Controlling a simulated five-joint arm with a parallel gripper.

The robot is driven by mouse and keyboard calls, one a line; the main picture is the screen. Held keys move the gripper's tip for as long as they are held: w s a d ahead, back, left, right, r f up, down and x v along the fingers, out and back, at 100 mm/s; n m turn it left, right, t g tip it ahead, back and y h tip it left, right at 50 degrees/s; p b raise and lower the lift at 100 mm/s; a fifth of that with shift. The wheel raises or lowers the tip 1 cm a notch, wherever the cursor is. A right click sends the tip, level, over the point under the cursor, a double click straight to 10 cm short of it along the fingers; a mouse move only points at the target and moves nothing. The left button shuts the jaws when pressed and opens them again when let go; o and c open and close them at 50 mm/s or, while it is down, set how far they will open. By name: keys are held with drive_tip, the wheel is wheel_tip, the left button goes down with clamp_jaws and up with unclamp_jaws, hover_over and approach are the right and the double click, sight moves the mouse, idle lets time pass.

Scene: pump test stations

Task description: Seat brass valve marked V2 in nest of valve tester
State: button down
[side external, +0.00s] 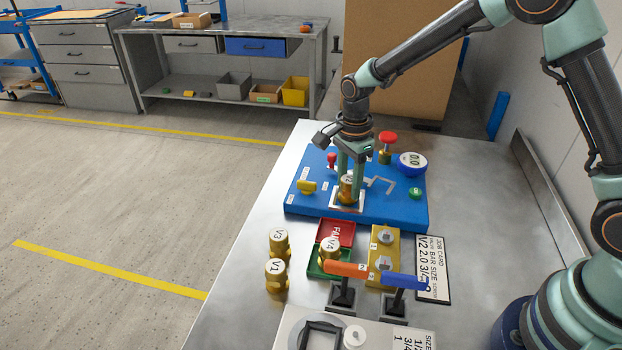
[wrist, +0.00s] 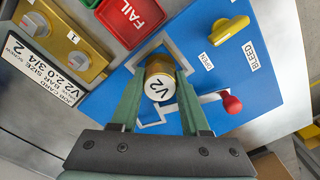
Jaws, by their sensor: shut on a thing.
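The brass valve marked V2 (wrist: 160,86) is between the two green fingers of my gripper (wrist: 159,76), which is shut on it. Its white cap faces the wrist camera. In the side external view, the valve (side external: 346,188) stands upright at the square, pale-edged nest (side external: 334,205) on the blue valve tester (side external: 400,213). My gripper (side external: 350,184) points straight down there. The nest's frame also shows around the valve in the wrist view (wrist: 146,53). The fingers and valve hide the nest's inside, so I cannot tell how deep the valve sits.
Brass valves V3 (side external: 279,243) and V1 (side external: 276,277) stand on the bench. V4 (side external: 329,250) stands by the red FAIL tray (side external: 338,232). A red knob (wrist: 232,104) and yellow BLEED handle (wrist: 229,30) are close to my gripper. Orange and blue handles (side external: 404,281) stand in front.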

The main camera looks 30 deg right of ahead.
sight(349, 179)
idle(0.3)
unclamp_jaws()
drive_tip(key=shift+f, duration=0.1)
drive_tip(key=shift+r, duration=4.05)
